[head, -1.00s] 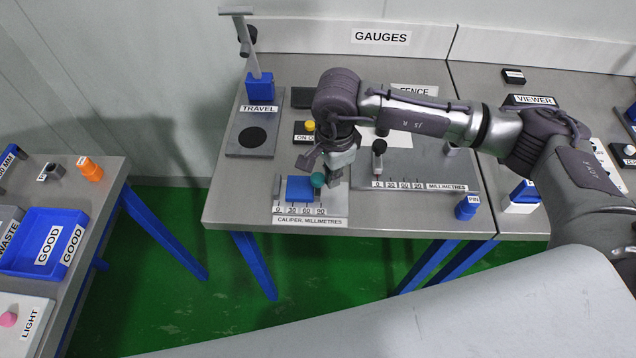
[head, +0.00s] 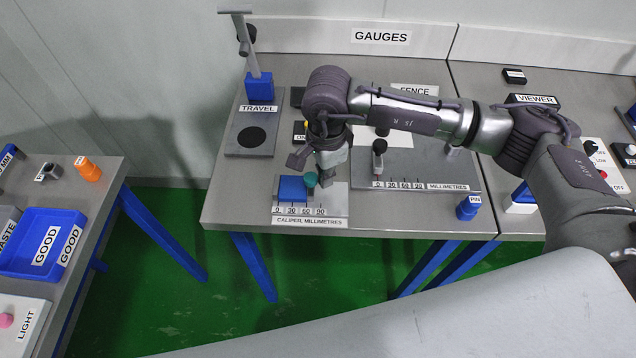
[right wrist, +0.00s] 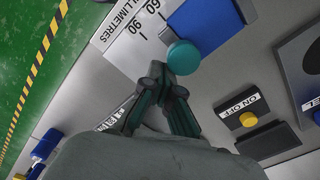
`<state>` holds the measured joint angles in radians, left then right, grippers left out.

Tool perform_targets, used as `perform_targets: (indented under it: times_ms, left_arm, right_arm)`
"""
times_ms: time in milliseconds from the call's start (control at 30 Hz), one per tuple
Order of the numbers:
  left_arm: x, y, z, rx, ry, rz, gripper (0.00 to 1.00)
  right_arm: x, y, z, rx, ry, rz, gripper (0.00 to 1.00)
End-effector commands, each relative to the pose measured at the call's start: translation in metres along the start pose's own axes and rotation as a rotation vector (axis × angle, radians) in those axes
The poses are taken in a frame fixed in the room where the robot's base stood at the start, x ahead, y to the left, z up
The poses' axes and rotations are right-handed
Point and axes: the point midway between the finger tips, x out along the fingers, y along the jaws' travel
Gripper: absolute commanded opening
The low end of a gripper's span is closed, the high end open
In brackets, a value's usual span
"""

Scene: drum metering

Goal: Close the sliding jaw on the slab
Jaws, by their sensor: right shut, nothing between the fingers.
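The caliper plate (head: 337,203) lies near the front edge of the table, with a scale in millimetres. The blue slab (head: 292,188) lies on it towards the left end of the scale and also shows in the right wrist view (right wrist: 212,22). The sliding jaw's round teal knob (head: 311,179) is at the slab's right side; in the right wrist view the knob (right wrist: 183,57) hides part of the jaw. My right gripper (head: 327,177) is shut and empty, just right of the knob. I cannot tell whether its fingertips touch the knob. My left gripper is out of view.
The TRAVEL gauge (head: 235,140) stands to the left behind the caliper. A grey plate with another millimetre scale (head: 440,172) lies to the right.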

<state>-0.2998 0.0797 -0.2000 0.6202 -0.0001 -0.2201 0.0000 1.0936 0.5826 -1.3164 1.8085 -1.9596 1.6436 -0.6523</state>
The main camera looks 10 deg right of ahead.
Motion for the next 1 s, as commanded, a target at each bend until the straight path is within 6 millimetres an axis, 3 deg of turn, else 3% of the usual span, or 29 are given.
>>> perform_targets:
  times_ms: [633,1000]
  left_arm:
    - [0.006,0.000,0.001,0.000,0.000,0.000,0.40]
    - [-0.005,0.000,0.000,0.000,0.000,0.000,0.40]
  right_arm:
    - [-0.002,0.005,-0.009,-0.002,-0.003,-0.003,0.00]
    - [-0.028,0.005,-0.009,-0.001,-0.002,-0.003,0.00]
